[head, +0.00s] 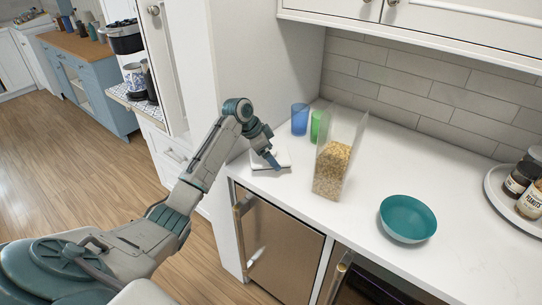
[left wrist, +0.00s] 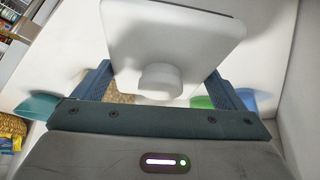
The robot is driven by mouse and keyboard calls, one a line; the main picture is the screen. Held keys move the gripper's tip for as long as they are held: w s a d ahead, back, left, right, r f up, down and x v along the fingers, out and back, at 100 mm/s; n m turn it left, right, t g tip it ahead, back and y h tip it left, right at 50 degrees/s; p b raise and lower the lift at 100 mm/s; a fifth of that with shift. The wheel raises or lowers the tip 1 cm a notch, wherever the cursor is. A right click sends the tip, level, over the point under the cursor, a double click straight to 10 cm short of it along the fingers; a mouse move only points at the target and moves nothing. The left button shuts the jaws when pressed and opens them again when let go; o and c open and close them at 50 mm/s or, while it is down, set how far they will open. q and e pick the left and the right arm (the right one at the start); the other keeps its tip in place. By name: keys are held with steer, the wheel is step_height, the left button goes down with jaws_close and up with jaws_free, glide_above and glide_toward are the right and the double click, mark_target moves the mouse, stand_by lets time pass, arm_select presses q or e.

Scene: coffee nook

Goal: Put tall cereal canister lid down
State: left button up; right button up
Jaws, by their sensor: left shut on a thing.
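My left gripper (head: 272,159) is shut on the white lid (head: 258,160) at the left end of the counter. In the left wrist view the lid (left wrist: 170,35) is a pale rounded square with a round knob, between the blue fingers of the gripper (left wrist: 165,88). The lid is low over the counter or on it; I cannot tell if it touches. The tall clear canister (head: 335,160), partly filled with cereal, stands upright and open-topped to the right of the lid. My right gripper is not in view.
A blue cup (head: 299,119) and a green cup (head: 317,126) stand behind, near the wall. A teal bowl (head: 408,219) sits right of the canister. A round tray (head: 497,196) with jars is at the far right. The white counter (head: 375,190) is clear between canister and bowl.

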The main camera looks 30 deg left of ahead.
arm_select(q)
steer(key=shift+w+a+f, duration=0.1)
steer(key=shift+w+a, duration=0.15)
steer(key=shift+w, duration=0.35)
step_height(320, 180, down, 3)
steer(key=shift+f+p, duration=0.15)
steer(key=shift+p, duration=0.9)
steer(key=shift+f, duration=0.1)
steer(key=o, duration=0.7)
steer(key=shift+f, duration=0.1)
steer(key=shift+c, duration=0.2)
